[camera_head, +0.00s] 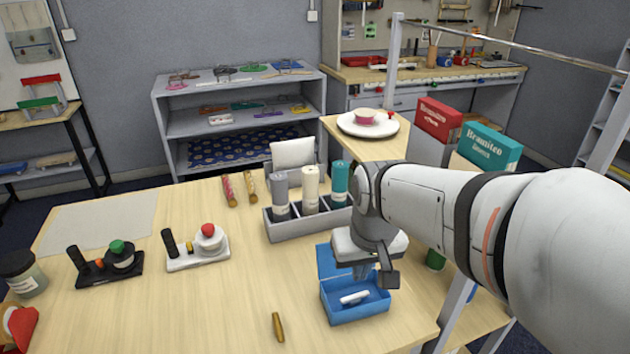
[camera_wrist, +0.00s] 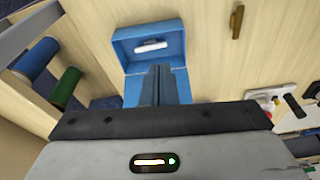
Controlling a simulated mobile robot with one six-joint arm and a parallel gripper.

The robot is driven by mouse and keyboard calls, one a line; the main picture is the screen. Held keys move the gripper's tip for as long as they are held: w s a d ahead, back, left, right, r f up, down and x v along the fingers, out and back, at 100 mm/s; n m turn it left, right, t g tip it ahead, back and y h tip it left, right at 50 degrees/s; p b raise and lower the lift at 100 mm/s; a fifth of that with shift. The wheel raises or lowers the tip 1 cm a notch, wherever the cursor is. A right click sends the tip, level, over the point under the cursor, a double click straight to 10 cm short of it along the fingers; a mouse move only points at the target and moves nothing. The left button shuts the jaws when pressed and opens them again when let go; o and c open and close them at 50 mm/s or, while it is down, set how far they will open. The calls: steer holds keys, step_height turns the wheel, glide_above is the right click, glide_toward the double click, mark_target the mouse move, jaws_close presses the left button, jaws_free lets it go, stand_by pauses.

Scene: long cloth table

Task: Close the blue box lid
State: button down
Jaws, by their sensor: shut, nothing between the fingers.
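The blue box (camera_head: 357,309) sits on the wooden table near its front right, with a white object (camera_head: 354,297) lying inside. Its lid (camera_head: 328,261) stands open on the far side, partly hidden by my gripper in the head view. My gripper (camera_head: 370,274) is shut and empty, over the back of the box by the lid. In the wrist view the box (camera_wrist: 151,36) shows with the white object inside. The shut fingers (camera_wrist: 158,72) overlap the lid (camera_wrist: 132,88) there. I cannot tell whether they touch it.
A grey divided tray (camera_head: 290,229) with several bottles stands behind the box. A brass-coloured piece (camera_head: 278,326) lies left of the box. Two small trays (camera_head: 106,268) (camera_head: 197,252) stand further left. The table's middle is clear.

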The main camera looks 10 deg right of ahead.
steer(key=w+r+n+p, duration=0.25)
steer(key=w+p, duration=0.45)
steer(key=w, duration=1.3)
steer(key=s+f+p, duration=0.3)
steer(key=f, duration=0.5)
steer(key=shift+f+m+g, duration=0.35)
steer(key=shift+m+g, duration=0.05)
steer(key=shift+m, duration=0.05)
steer(key=shift+d, duration=0.15)
steer(key=shift+a+b, duration=0.2)
steer(key=shift+b, duration=0.4)
